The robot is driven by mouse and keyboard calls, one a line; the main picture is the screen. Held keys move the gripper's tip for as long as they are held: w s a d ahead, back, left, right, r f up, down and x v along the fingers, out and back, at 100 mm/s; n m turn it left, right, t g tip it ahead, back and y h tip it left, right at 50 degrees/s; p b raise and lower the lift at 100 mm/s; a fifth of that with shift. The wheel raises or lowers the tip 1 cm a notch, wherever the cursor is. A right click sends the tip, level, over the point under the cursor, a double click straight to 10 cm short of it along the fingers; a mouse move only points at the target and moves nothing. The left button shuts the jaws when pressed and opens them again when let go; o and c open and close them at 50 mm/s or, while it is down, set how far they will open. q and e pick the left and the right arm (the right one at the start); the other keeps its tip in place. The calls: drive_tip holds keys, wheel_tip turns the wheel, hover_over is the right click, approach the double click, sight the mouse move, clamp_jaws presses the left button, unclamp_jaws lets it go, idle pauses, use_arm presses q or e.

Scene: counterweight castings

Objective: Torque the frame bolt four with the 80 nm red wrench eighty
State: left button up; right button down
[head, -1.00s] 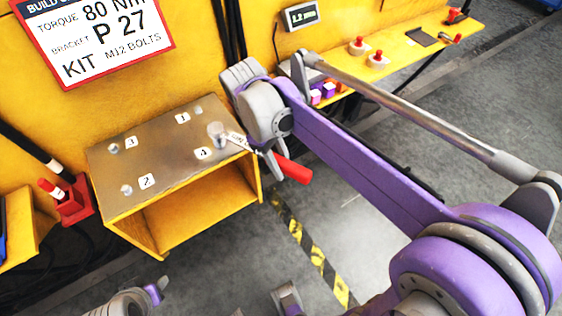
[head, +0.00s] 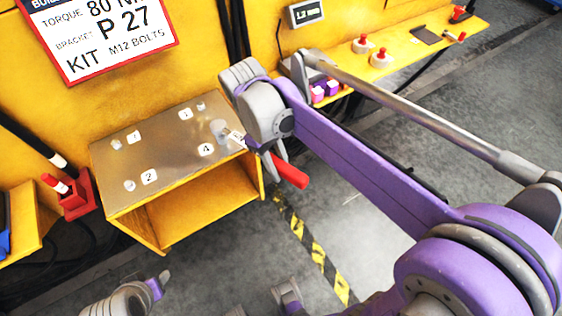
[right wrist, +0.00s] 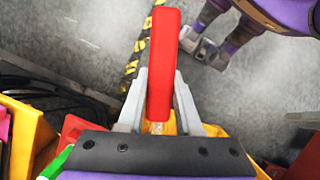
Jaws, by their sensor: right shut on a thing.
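The red-handled wrench (head: 290,172) runs from my right gripper to the top plate (head: 165,150) of the yellow frame. Its head end is at the large bolt (head: 219,129) beside label 4 (head: 206,150); exact seating is too small to tell. My right gripper (head: 276,158) is shut on the wrench just off the plate's right edge. In the right wrist view the red handle (right wrist: 164,65) stands between the grey fingers (right wrist: 158,105). A grey and purple part of mine, possibly the left gripper (head: 150,290), shows at the lower left; its jaw state is unclear.
Other bolts stand by labels 1 (head: 186,114), 2 (head: 149,176) and 3 (head: 134,137). A red holder (head: 76,195) is left of the frame. Floor right of the frame is clear.

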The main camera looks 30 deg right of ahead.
drive_tip(key=shift+s+a, duration=0.1)
drive_tip(key=shift+a, duration=0.15)
idle(0.3)
drive_tip(key=shift+s+a+m, duration=0.3)
drive_tip(key=shift+a+m, duration=0.3)
drive_tip(key=shift+a, duration=0.15)
drive_tip(key=shift+a, duration=0.1)
drive_tip(key=shift+s+a+m+y, duration=0.25)
drive_tip(key=shift+a+m+y, duration=0.2)
drive_tip(key=shift+a, duration=0.35)
drive_tip(key=shift+a+p, duration=0.15)
drive_tip(key=shift+p, duration=0.15)
drive_tip(key=shift+s+a+m, duration=0.15)
drive_tip(key=shift+a+m, duration=0.5)
drive_tip(key=shift+a, duration=0.2)
idle(0.4)
